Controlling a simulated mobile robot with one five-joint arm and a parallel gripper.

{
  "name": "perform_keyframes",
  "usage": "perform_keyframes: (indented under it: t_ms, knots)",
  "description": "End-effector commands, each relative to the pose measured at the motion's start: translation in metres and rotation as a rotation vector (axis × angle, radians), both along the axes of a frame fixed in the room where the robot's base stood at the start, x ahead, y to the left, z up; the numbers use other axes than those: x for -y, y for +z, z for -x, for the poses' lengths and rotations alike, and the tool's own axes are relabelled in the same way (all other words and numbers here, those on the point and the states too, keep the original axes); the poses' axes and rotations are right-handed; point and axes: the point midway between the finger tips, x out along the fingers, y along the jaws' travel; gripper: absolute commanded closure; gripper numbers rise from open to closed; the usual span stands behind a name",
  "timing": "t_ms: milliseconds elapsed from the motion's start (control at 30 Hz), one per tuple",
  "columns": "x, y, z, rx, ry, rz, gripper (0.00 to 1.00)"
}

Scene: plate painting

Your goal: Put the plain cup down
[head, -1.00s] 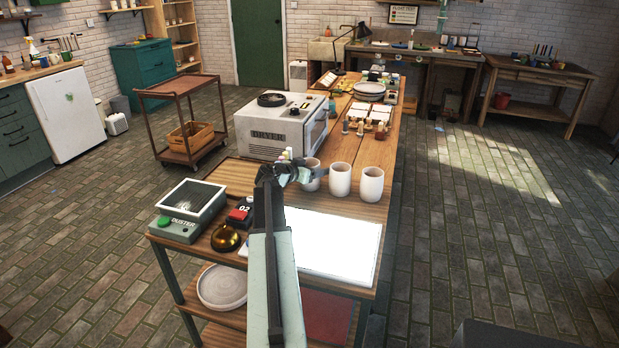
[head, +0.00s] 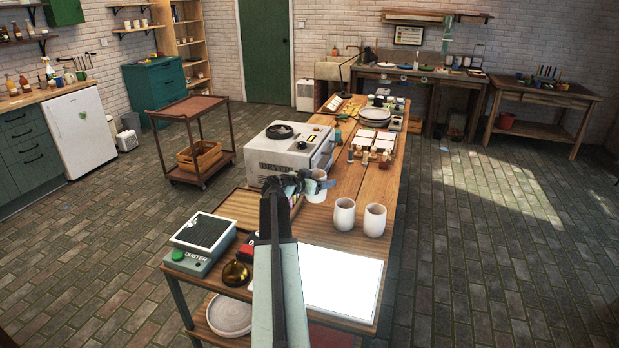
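Three plain whitish cups show in the head view. The left cup (head: 316,190) is at my gripper (head: 308,184), whose dark fingers reach across its upper left side. My gripper appears shut on this cup and holds it upright, higher in the picture than the other two. The gap under it is hard to make out. The middle cup (head: 344,215) and the right cup (head: 375,221) stand upright on the wooden table (head: 346,165). My gripper hides part of the held cup's left side.
The dryer (head: 285,157) stands just behind and left of my gripper. A bright white panel (head: 342,283) lies in front of the cups. Small bottles (head: 366,156) stand behind the cups; bare wood lies between.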

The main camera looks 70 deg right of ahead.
Motion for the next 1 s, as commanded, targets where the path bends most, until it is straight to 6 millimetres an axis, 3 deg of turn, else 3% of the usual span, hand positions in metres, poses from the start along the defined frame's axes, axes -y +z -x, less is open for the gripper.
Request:
perform_keyframes:
  t_ms: [133,367,500,600,1000]
  knots:
    - [0.000,0.013,0.000,-0.001,0.000,0.001,0.86]
    - [0.000,0.059,-0.001,-0.001,0.001,0.001,0.86]
    - [0.000,0.076,-0.001,-0.001,0.001,0.000,0.86]
    - [0.000,0.058,-0.001,-0.001,0.001,0.000,0.86]
    - [0.001,0.060,0.001,-0.001,-0.002,0.001,0.86]
